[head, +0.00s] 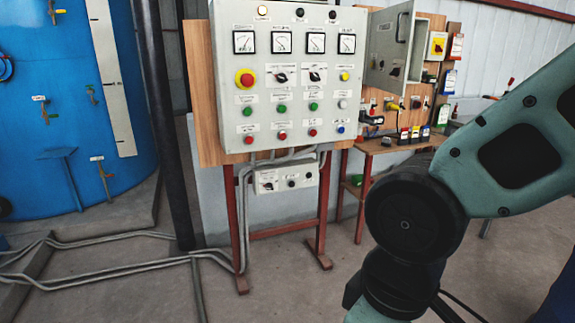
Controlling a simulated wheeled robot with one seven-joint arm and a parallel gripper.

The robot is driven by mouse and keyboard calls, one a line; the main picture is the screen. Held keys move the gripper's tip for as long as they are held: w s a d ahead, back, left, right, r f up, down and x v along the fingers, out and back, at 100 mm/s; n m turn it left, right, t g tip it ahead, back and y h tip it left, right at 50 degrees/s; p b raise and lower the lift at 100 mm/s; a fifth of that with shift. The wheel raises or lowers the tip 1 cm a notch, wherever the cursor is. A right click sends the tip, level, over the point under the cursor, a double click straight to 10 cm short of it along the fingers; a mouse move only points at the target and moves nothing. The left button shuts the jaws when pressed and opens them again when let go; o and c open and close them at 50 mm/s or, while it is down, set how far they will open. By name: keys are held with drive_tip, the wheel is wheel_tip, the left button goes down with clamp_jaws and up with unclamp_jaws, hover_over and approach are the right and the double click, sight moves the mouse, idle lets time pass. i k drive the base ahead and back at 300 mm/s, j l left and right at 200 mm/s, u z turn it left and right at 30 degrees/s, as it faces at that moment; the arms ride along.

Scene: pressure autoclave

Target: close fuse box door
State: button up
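The fuse box is on the wooden board right of the control panel, in the upper right of the head view. Its grey door (388,48) has a dark curved handle and stands open, swung out from the board and seen at an angle. The inside of the box is mostly hidden or too small to make out. My arm comes in from the right edge and bends down in front of the bench area. Its fingertips are out of the frame, so my gripper is not in view and nothing shows it touching the door.
A grey control panel (290,127) with gauges and buttons stands on red legs, left of the fuse box. A small wooden bench (385,146) with several devices is below the box. A blue tank (60,110) is at left. Pipes (110,238) run along the floor; the centre foreground is clear.

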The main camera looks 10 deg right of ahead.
sight(393, 27)
drive_tip(key=i+l+z, duration=0.1)
drive_tip(key=i+z, duration=0.4)
drive_tip(key=i+j+z, duration=0.1)
drive_tip(key=i+z, duration=0.4)
drive_tip(key=i+l+u, duration=0.1)
drive_tip(key=i+u, duration=0.25)
